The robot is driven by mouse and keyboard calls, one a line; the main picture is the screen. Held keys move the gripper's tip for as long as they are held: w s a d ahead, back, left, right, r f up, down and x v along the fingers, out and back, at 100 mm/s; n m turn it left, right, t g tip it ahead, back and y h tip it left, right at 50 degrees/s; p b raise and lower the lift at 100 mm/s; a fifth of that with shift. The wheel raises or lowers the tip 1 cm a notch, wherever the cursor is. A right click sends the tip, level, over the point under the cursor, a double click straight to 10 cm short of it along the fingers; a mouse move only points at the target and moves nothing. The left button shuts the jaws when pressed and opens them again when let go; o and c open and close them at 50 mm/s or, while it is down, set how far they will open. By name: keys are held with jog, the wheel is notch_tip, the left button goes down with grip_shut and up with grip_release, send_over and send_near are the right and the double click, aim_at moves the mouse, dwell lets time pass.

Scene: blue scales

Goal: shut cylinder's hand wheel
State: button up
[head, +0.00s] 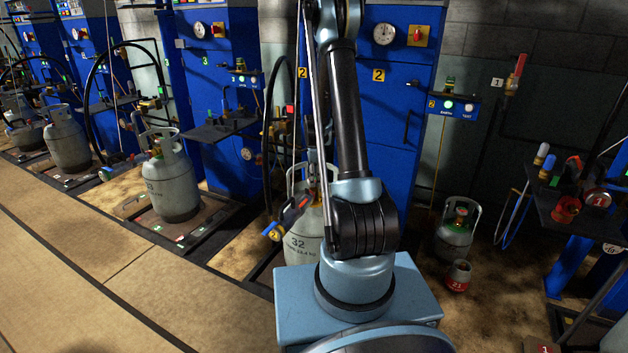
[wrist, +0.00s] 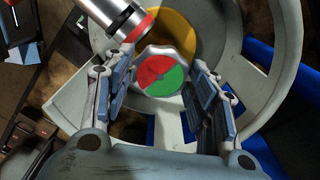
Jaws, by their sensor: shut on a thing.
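The hand wheel (wrist: 162,73) shows in the wrist view as a silver lobed knob with a red and green face. It sits inside the pale collar (wrist: 262,97) of a gas cylinder. My gripper (wrist: 160,70) has one blue-grey finger on each side of the wheel and is shut on it. In the head view a grey cylinder marked 32 (head: 301,246) stands behind my arm, which partly covers it. The wheel and my fingers cannot be made out there.
A silver connector with a red band (wrist: 120,20) lies close to the wheel, at its upper left in the wrist view. A blue cabinet (head: 392,140) stands behind the arm.

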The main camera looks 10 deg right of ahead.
dwell(0.3)
jog(key=o, duration=1)
jog(key=shift+o, duration=0.2)
jog(key=shift+r, duration=0.1)
notch_tip(320, 180, up, 12)
